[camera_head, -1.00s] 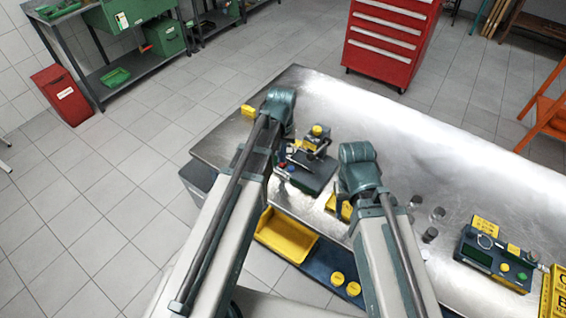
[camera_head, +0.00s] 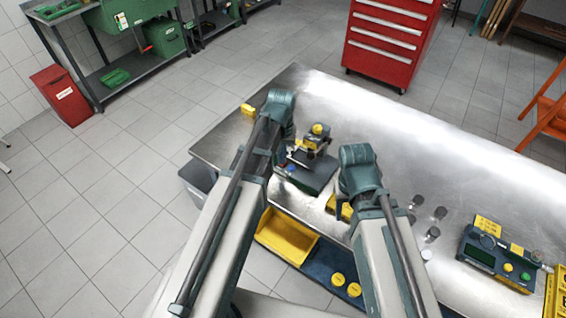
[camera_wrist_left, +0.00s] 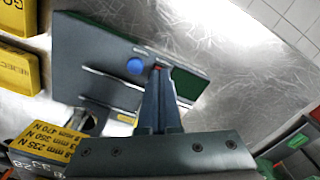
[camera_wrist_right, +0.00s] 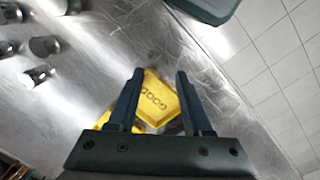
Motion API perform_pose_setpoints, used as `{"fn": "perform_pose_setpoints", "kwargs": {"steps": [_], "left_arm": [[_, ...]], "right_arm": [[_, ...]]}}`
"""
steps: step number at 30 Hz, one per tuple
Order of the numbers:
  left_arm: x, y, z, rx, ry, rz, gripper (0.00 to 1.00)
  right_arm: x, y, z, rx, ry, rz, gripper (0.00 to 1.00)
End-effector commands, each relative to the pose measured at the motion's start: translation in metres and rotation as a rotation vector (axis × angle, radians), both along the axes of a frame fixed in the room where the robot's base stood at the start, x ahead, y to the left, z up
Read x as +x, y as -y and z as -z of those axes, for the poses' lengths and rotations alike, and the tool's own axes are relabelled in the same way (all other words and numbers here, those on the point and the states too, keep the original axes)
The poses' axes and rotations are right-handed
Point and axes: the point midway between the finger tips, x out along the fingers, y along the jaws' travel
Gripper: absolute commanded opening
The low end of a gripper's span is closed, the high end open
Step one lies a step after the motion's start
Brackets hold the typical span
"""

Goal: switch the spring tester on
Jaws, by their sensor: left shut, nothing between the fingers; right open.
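The spring tester (camera_head: 312,172) stands on the steel table, a dark grey base with a yellow-topped press (camera_head: 318,130). In the left wrist view its base (camera_wrist_left: 90,50) fills the middle, with a blue button (camera_wrist_left: 135,66), a red button (camera_wrist_left: 158,67) and a green panel (camera_wrist_left: 187,84). My left gripper (camera_wrist_left: 157,72) is shut and empty, its tips over the red button and partly hiding it. I cannot tell whether they touch it. My right gripper (camera_wrist_right: 158,75) is open and empty, above a yellow tray marked GOOD (camera_wrist_right: 157,100).
Several small metal cylinders (camera_head: 433,234) stand to the right on the table, before a device with a green screen (camera_head: 482,256). A yellow bin (camera_head: 287,236) sits at the near edge. The table's far middle is clear.

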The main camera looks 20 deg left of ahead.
Motion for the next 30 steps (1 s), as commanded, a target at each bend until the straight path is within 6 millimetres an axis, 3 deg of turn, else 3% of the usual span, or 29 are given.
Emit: {"fn": "perform_pose_setpoints", "kwargs": {"steps": [14, 30], "left_arm": [[0.000, 0.000, 0.003, 0.000, 0.000, 0.000, 0.00], [0.000, 0.000, -0.036, 0.000, 0.000, 0.000, 0.00]], "right_arm": [[0.000, 0.000, 0.003, 0.000, 0.000, 0.000, 0.50], [0.000, 0.000, -0.036, 0.000, 0.000, -0.001, 0.50]]}}
